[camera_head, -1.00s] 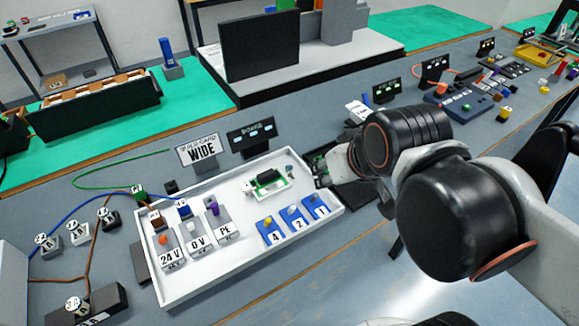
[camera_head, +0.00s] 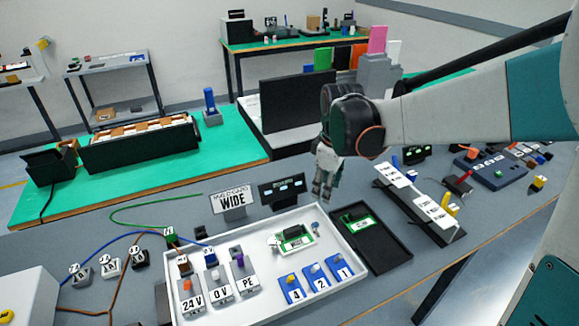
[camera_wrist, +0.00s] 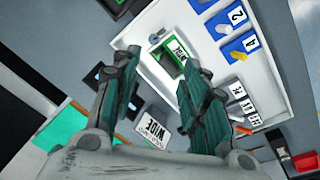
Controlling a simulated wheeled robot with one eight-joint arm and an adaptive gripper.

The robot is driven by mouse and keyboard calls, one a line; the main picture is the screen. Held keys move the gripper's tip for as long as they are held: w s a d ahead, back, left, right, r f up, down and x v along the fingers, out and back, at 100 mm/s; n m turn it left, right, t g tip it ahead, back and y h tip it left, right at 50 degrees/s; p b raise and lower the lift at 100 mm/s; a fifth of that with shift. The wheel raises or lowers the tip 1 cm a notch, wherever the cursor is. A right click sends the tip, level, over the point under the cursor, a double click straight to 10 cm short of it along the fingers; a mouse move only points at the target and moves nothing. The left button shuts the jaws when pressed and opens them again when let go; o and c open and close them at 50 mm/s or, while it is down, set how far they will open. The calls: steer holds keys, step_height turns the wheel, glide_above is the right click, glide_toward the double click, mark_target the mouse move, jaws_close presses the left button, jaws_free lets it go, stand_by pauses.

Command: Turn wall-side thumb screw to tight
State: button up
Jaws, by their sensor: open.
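A small blue-grey knob (camera_head: 315,227), apparently a thumb screw, stands beside a green and white board (camera_head: 291,237) in the white tray (camera_head: 335,262). Which screw is the wall-side one, and how tight it is, I cannot tell. The board (camera_wrist: 168,62) also shows in the wrist view, with a small pale knob (camera_wrist: 154,38) at its upper left corner. My gripper (camera_head: 322,194) points down above the table, behind the tray's far right corner. It is open and empty; in the wrist view its fingers (camera_wrist: 158,76) are spread apart, with the board beyond them.
A WIDE sign (camera_head: 233,201) and a black display (camera_head: 281,190) stand behind the tray. A black tray (camera_head: 392,250) with another board lies to its right. Terminal blocks 24V, 0V and PE (camera_head: 243,277) and blue blocks (camera_head: 315,275) fill the tray's front.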

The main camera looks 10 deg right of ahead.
mark_target(316, 224)
steer(key=w+f+n+b, duration=0.1)
steer(key=f, duration=0.5)
steer(key=w+f+n+g+b, duration=0.1)
steer(key=w+f, duration=0.1)
steer(key=f, duration=0.4)
steer(key=w+f+b, duration=0.1)
steer(key=f, duration=0.6)
steer(key=shift+w+a+f+n+g+b, duration=0.1)
steer(key=shift+w+a+n+g+b, duration=0.2)
steer(key=shift+w+n+b, duration=0.1)
steer(key=shift+c, duration=0.3)
jaws_close()
